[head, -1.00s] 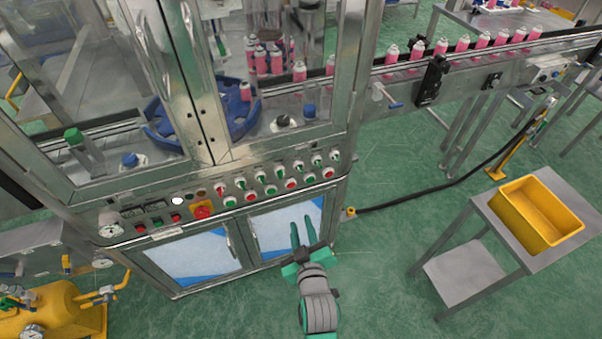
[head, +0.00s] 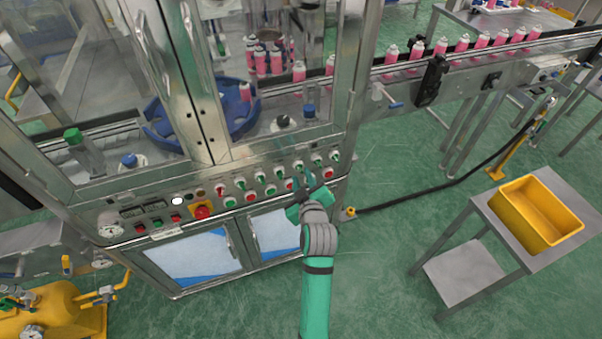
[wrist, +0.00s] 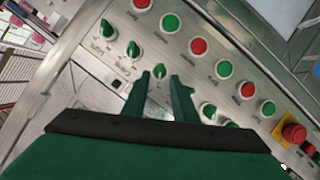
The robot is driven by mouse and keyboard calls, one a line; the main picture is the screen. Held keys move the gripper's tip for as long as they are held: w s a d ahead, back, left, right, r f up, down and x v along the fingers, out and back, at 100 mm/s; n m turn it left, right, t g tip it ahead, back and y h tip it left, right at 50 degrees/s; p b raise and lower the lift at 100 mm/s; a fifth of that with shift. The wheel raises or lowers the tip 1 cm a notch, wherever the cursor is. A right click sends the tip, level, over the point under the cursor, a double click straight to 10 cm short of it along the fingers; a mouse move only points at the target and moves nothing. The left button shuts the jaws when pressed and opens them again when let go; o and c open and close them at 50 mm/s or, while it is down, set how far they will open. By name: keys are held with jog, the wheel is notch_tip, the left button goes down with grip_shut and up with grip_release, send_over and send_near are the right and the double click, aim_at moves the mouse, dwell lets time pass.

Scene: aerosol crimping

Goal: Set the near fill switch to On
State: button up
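The control panel (head: 150,214) on the front of the machine carries a row of green-and-white rotary switches above red and green buttons. Its labels are too small to read, so I cannot tell for sure which switch is the near fill switch. My gripper (head: 303,181) is at the panel's right part, in front of the switches. In the wrist view my gripper (wrist: 167,77) is open, its two green fingers apart, with a green switch (wrist: 159,70) showing between the tips. Contact cannot be told. Two switches (wrist: 133,49) lie to its upper left; others are partly hidden behind my fingers.
A red emergency stop (head: 203,212) sits on the panel's left part; it also shows in the wrist view (wrist: 294,132). A yellow bin (head: 537,213) stands on a side table at right. A black cable (head: 430,196) crosses the floor.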

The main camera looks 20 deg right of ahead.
aim_at(301, 169)
jog(key=shift+x, duration=1.7)
grip_shut()
jog(key=m+y, duration=0.1)
jog(key=m, duration=0.1)
jog(key=m+y, duration=0.1)
jog(key=m, duration=0.1)
jog(key=shift+d+r+y, duration=0.1)
jog(key=shift+d+y, duration=0.2)
jog(key=shift+d, duration=0.1)
jog(key=m+y, duration=0.1)
jog(key=m, duration=0.1)
jog(key=m+y, duration=0.1)
jog(key=y, duration=0.1)
jog(key=shift+d+m, duration=0.25)
jog(key=shift+m, duration=0.15)
